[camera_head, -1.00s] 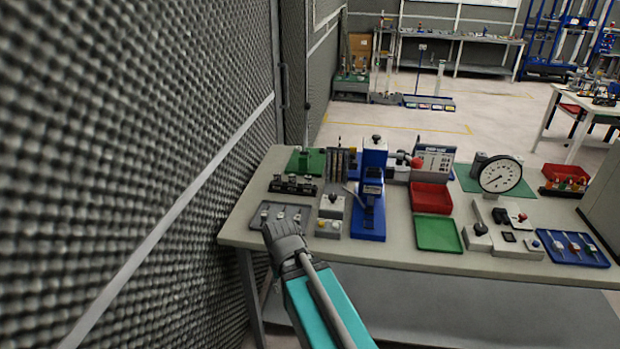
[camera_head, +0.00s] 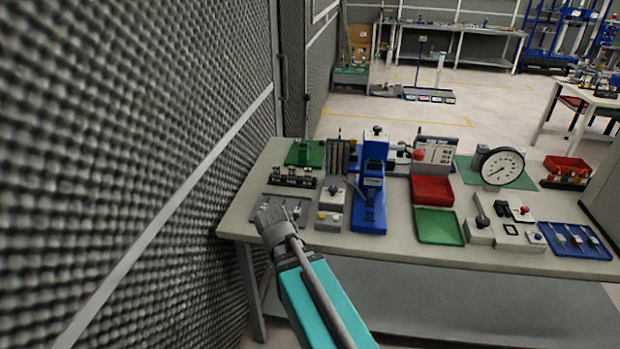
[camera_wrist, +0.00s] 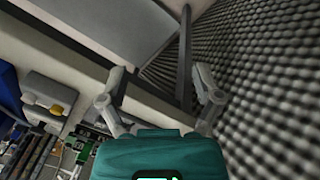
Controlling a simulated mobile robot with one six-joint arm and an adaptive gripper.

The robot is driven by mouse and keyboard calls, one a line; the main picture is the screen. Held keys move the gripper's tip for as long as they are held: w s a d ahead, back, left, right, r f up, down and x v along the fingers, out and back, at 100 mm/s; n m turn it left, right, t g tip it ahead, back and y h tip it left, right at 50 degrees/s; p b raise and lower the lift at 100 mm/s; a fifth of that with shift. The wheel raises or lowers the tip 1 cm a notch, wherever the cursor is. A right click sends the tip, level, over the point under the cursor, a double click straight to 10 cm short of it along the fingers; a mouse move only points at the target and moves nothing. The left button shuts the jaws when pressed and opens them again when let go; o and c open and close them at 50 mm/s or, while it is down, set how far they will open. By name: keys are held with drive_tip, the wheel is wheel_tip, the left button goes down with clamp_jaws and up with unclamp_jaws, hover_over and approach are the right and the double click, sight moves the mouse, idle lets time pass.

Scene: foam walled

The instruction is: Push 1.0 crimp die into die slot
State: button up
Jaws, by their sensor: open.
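A blue press (camera_head: 371,195) stands on the workbench, right of my gripper. A black rack (camera_head: 292,181) with several small metal-looking pieces lies behind a grey tray (camera_head: 297,204) at the bench's front left corner. The tray holds small pieces, partly hidden by my gripper. I cannot tell which piece is the 1.0 crimp die, and no die slot can be made out. My gripper (camera_head: 270,215) is at the tray's front edge in the head view; its height is unclear. In the wrist view my gripper (camera_wrist: 160,78) has its fingers apart with nothing between them.
A textured foam wall (camera_head: 130,150) runs close along the left. A grey box with a yellow button (camera_head: 328,218) stands between tray and press. Red (camera_head: 432,190) and green (camera_head: 438,227) trays and a dial gauge (camera_head: 499,167) lie farther right on the bench (camera_head: 400,255).

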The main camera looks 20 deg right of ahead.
drive_tip(key=w+d+r+n+t+h+b, duration=0.1)
drive_tip(key=w+d+n+h, duration=0.1)
drive_tip(key=w+d+n, duration=0.1)
drive_tip(key=w+d+r+n+t+h+b, duration=0.1)
drive_tip(key=w+d+n+t+h+b, duration=0.1)
drive_tip(key=w+d, duration=0.4)
drive_tip(key=w+d+n+t+h+b, duration=0.1)
drive_tip(key=w+d+n+t+h, duration=0.1)
drive_tip(key=w, duration=0.5)
drive_tip(key=shift+w+d+r+n+h, duration=0.15)
drive_tip(key=shift+d+r+n+h, duration=0.1)
drive_tip(key=shift+d+n, duration=0.5)
drive_tip(key=shift+w+d+r+n+h, duration=0.2)
drive_tip(key=shift+d+n, duration=0.25)
drive_tip(key=shift+d, duration=0.5)
drive_tip(key=w+d+r+n+t+b, duration=0.2)
drive_tip(key=w+r+n+t, duration=0.1)
drive_tip(key=w+n, duration=0.4)
drive_tip(key=w+d+r+n+t+h+b, duration=0.1)
drive_tip(key=w+d+r+n+t+b, duration=0.1)
drive_tip(key=w+n+t, duration=0.3)
drive_tip(key=shift+w+d+r+n+t+b, duration=0.35)
drive_tip(key=shift+w+d+r+n, duration=0.8)
drive_tip(key=shift+n, duration=2.15)
drive_tip(key=shift+w+a+f+h, duration=0.25)
drive_tip(key=shift+w+a+f, duration=0.05)
drive_tip(key=shift+a+f, duration=0.1)
drive_tip(key=shift+f, duration=0.15)
